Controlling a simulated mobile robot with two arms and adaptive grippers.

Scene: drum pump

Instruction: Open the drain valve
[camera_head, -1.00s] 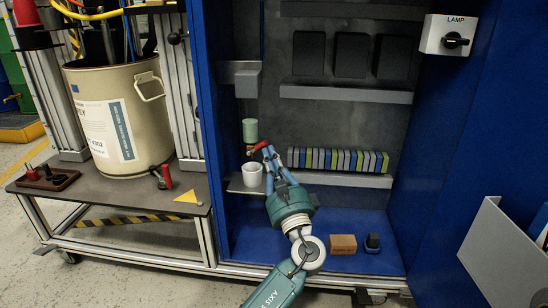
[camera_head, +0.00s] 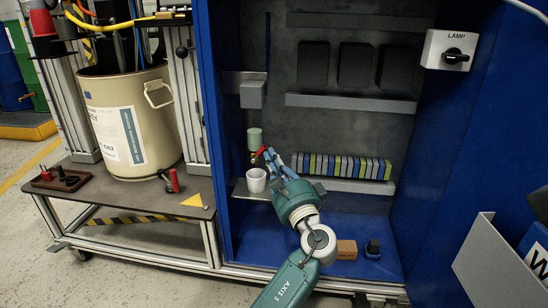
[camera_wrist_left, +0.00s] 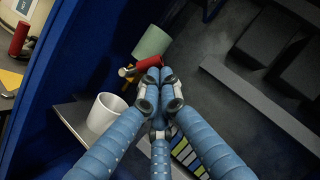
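The drain valve's red handle (camera_head: 260,151) sits under a pale green cylinder (camera_head: 254,138) inside the blue cabinet. In the left wrist view the red handle (camera_wrist_left: 149,64) lies just beyond my fingertips, with a brass-coloured part (camera_wrist_left: 127,73) to its left. A white cup (camera_head: 256,181) stands upright on a small shelf below the valve. My left gripper (camera_head: 271,153) has its fingers drawn together at the handle's right end; they also show in the wrist view (camera_wrist_left: 159,75). The fingers look shut and touch or nearly touch the handle. I see no clear grip around it. My right gripper is not in view.
A row of coloured terminal blocks (camera_head: 342,166) is right of my gripper. A brown block (camera_head: 346,249) and a dark object (camera_head: 372,249) lie on the cabinet floor. The cabinet's blue left wall (camera_head: 213,130) stands close by. A beige drum (camera_head: 130,125) is outside it.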

